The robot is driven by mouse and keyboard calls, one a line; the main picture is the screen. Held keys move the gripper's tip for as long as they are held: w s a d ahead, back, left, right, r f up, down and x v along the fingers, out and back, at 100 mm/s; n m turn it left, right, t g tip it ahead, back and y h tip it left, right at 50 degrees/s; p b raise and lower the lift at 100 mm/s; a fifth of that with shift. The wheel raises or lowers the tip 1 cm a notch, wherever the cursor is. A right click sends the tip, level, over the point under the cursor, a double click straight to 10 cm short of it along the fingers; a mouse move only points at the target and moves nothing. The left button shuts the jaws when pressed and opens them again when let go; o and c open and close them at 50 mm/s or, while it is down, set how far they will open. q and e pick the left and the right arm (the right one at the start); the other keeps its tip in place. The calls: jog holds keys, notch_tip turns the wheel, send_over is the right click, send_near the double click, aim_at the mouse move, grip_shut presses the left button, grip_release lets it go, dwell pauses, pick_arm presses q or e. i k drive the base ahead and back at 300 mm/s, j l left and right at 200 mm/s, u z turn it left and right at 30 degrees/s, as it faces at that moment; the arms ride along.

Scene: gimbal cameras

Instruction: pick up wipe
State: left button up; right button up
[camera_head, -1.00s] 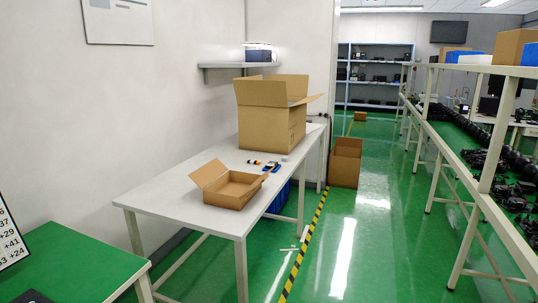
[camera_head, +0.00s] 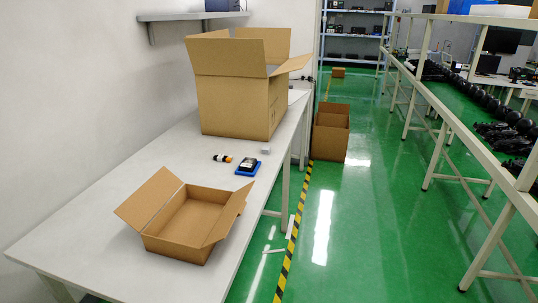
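I cannot pick out a wipe for certain. Small items lie on the white table (camera_head: 110,210) between two boxes. One is a dark item on a blue base (camera_head: 247,167). Beside it to the left is a small black, yellow and orange item (camera_head: 222,158). A small whitish block (camera_head: 266,150) sits behind them. Neither of my grippers is in view.
An open shallow cardboard box (camera_head: 190,219) stands at the table's near part. A large open cardboard box (camera_head: 236,100) stands farther back. Another open box (camera_head: 331,133) is on the floor. Green floor (camera_head: 375,225) is clear between table and right-hand shelving (camera_head: 455,140).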

aim_at(266, 150)
jog(key=i+l+u, duration=0.1)
jog(key=i+l, duration=0.35)
jog(key=l, duration=0.15)
jog(key=i+l+u, duration=0.25)
jog(key=i+l, duration=0.2)
jog(key=l, duration=0.25)
jog(key=i+l+u, duration=0.1)
jog(key=l, duration=0.25)
jog(key=i+l, duration=0.3)
jog(key=l+u, duration=0.05)
jog(key=l, duration=0.05)
